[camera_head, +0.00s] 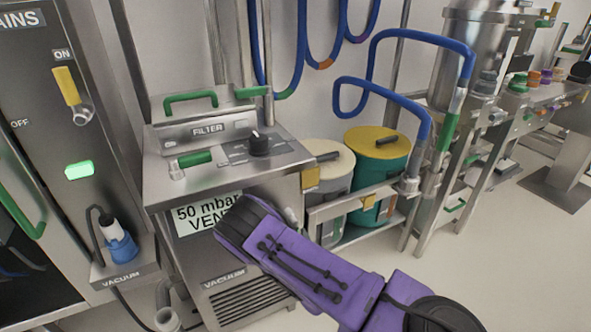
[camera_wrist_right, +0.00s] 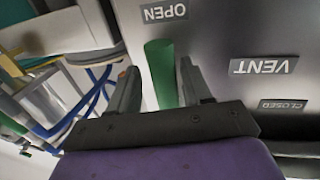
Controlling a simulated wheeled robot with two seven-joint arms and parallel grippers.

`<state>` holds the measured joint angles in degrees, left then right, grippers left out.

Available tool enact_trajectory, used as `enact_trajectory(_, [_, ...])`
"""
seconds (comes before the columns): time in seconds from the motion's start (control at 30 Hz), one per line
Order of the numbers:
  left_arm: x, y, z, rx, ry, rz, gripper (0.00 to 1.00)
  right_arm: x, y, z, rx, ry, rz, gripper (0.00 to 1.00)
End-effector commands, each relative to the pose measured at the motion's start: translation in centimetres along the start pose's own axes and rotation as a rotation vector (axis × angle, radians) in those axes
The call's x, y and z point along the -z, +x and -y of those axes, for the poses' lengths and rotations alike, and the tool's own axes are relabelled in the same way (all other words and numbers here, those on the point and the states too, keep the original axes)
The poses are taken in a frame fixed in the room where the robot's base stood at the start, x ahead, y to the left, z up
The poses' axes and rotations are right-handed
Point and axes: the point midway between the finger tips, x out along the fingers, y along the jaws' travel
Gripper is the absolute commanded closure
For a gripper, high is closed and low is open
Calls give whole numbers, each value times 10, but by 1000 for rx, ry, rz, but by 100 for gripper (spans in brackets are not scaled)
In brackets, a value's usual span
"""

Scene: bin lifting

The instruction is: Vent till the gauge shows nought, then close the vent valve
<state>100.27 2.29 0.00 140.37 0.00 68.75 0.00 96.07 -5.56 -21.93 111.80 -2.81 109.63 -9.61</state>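A white panel (camera_head: 193,218) on the front of the filter unit reads "50 mbar" and "VENT"; my gripper covers its right part. No dial gauge shows. In the right wrist view the green vent handle (camera_wrist_right: 158,62) stands between the two fingers of my right gripper (camera_wrist_right: 158,80). The handle's far end is near the OPEN label (camera_wrist_right: 165,12), away from the CLOSED label (camera_wrist_right: 283,104). The fingers are apart, with a clear gap on the left; I cannot tell if the right finger touches. In the head view my right gripper (camera_head: 240,216) hides the handle. My left gripper is out of view.
The filter unit's top (camera_head: 222,160) carries a black knob (camera_head: 259,145) and green handles. A rack with two lidded drums (camera_head: 374,165) stands to its right under blue hoses (camera_head: 384,92). A tall steel cabinet (camera_head: 100,60) stands at left. The floor (camera_head: 490,270) at lower right is clear.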

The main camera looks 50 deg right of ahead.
Motion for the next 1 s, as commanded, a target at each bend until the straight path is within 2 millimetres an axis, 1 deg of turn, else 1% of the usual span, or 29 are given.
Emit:
enact_trajectory(0.17, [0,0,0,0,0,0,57,0,0,2,4,3,-1,51])
enact_trajectory(0.27, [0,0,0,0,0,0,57,0,-6,3,5,3,0,51])
enact_trajectory(0.37, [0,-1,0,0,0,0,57,0,-24,3,7,1,3,51])
enact_trajectory(0.5, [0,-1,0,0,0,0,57,0,-59,2,7,0,3,51])
enact_trajectory(0.6, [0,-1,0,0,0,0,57,0,-81,1,6,0,3,51])
enact_trajectory(0.7, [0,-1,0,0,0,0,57,-1,-96,1,5,1,2,51])
enact_trajectory(0.83, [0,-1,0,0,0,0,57,0,-106,0,3,2,0,51])
enact_trajectory(1.0, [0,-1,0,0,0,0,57,0,-106,0,2,2,0,51])
